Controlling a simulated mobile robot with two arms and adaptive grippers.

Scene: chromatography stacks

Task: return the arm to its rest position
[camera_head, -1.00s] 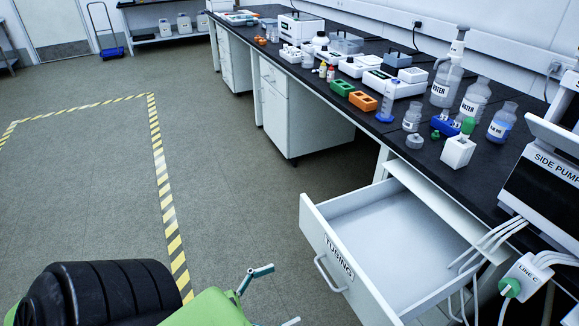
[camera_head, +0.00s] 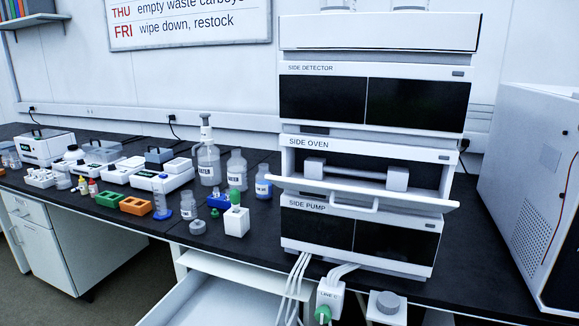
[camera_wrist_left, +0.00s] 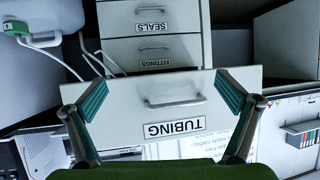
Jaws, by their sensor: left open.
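My left gripper (camera_wrist_left: 162,90) shows only in the left wrist view, with its two teal-padded fingers spread apart and nothing between them. Beyond the fingers is the front of the drawer labelled TUBING (camera_wrist_left: 185,100), with its handle, appearing upside down. In the head view the open drawer's white interior (camera_head: 225,303) shows at the bottom edge, below the bench. The left arm is out of the head view. My right gripper is in neither current view.
The instrument stack (camera_head: 365,150) stands on the black bench, its side oven front (camera_head: 365,190) folded down. Bottles, including one marked water (camera_head: 208,165), and small racks cover the bench to its left. A white cabinet (camera_head: 535,190) stands at right. Tubes hang near the line C box (camera_head: 330,298).

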